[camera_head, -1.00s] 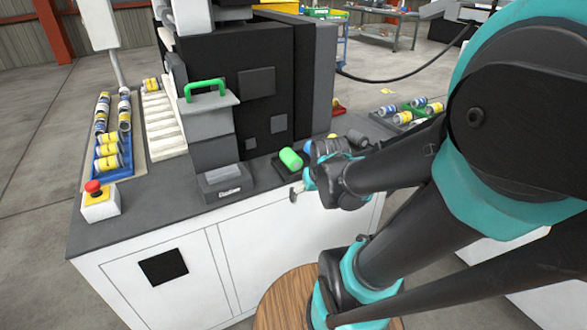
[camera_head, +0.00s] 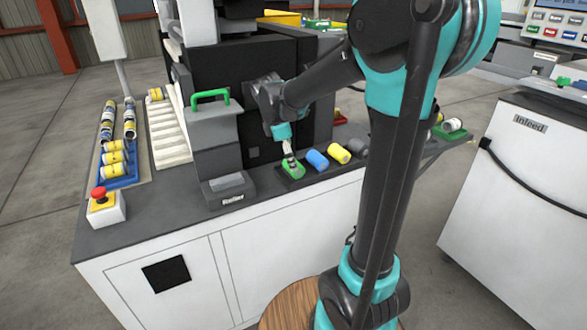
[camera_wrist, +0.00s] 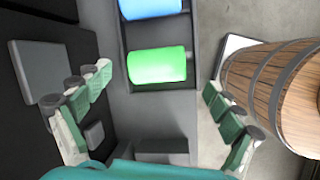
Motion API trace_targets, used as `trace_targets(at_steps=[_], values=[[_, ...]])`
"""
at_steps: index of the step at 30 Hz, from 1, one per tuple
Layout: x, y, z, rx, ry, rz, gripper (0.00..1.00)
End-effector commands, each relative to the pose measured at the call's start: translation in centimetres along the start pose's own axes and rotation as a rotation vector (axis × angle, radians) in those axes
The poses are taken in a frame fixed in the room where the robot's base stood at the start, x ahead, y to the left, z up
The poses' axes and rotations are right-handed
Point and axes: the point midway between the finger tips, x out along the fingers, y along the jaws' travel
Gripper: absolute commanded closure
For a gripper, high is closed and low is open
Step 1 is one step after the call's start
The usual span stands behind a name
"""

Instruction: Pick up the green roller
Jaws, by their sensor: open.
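The green roller (camera_head: 293,170) lies in a dark tray on the machine's dark top, near the front edge. In the wrist view the green roller (camera_wrist: 157,66) lies between my spread fingers and a little beyond them, with its whole length visible. My gripper (camera_head: 289,160) points down just above the green roller in the head view and partly covers it. In the wrist view my gripper (camera_wrist: 165,110) is open and empty, one finger on each side of the roller.
A blue roller (camera_head: 317,159) and a yellow roller (camera_head: 339,153) lie in the same row to the right. A grey block (camera_head: 228,188) stands to the left. A wooden barrel (camera_wrist: 275,90) shows at the right of the wrist view.

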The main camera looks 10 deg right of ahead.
Motion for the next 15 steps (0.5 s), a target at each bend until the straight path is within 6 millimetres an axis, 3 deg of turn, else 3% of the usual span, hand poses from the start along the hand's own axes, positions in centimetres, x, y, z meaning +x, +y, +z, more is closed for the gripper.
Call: trace_targets(at_steps=[3, 6, 10, 15], values=[[-1.1, 1.2, -0.9, -0.21, -0.052, -0.047, 0.07], [-1.7, 1.6, -1.2, -0.313, -0.076, -0.072, 0.07], [-1.5, 1.7, -1.2, -0.362, -0.086, -0.086, 0.07], [0.2, 1.6, -1.0, -0.362, -0.086, -0.086, 0.07]])
